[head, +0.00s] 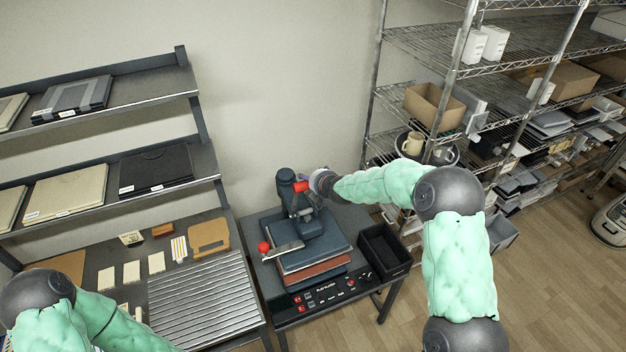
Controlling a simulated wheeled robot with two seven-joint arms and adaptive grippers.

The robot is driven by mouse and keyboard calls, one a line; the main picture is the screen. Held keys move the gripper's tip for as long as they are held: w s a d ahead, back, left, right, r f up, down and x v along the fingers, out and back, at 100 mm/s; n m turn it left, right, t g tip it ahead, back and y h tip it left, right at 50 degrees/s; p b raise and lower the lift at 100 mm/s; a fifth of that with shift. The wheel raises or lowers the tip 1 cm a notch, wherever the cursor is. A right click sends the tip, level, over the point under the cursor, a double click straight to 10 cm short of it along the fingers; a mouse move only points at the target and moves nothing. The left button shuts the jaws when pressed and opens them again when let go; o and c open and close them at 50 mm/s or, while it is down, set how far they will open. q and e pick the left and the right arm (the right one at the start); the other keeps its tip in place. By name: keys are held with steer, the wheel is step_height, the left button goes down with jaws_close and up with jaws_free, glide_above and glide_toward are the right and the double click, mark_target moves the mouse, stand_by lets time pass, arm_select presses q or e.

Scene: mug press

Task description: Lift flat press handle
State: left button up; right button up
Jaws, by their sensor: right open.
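The flat press (312,248) is a dark blue machine with a dark upright column (286,188). It stands on a small dark table beyond the control panel. A metal handle (288,248) with a red ball knob (264,247) sticks out low at its left front. A red part (301,187) shows at the top of the column. My right gripper (309,184) is open beside the column top and the red part, above and behind the knob. It is small here, and I cannot tell whether it touches the press. My left arm is at the lower left, its gripper outside the frame.
A black open bin (384,251) stands right of the press. A control panel (324,296) with red buttons lies in front. A ribbed metal surface (208,297) is to the left. Wire shelving (440,92) with boxes stands at the right, near my right arm.

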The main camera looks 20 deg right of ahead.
steer(key=shift+s+d+r, duration=0.1)
steer(key=shift+s+r, duration=0.2)
steer(key=shift+s, duration=0.1)
steer(key=v, duration=1.1)
steer(key=shift+f, duration=0.1)
steer(key=s+a+f+m+g+y+b, duration=0.1)
steer(key=s+a+f+m+g+b, duration=0.2)
steer(key=f, duration=0.8)
steer(key=s+a+f+m+b, duration=0.3)
steer(key=f+b, duration=0.3)
steer(key=f, duration=0.5)
steer(key=s+a+f+m+g+y+b, duration=0.1)
steer(key=s+a+f+m+g+b, duration=0.2)
steer(key=f, duration=0.8)
steer(key=s+a+f+m+g+b, duration=0.1)
steer(key=s+a+f+m+b, duration=0.2)
steer(key=s+f, duration=0.4)
steer(key=s+a+f+m+g+y+b, duration=0.1)
steer(key=s+f+m+b, duration=0.4)
steer(key=f, duration=0.8)
steer(key=s+a+f+m+g+b, duration=0.2)
steer(key=s+a+f+b, duration=0.3)
steer(key=s+f+b, duration=0.3)
steer(key=shift+s+a+f+m+g+y, duration=0.3)
steer(key=shift+s+f+m+g, duration=0.1)
steer(key=shift+s+f+m, duration=0.6)
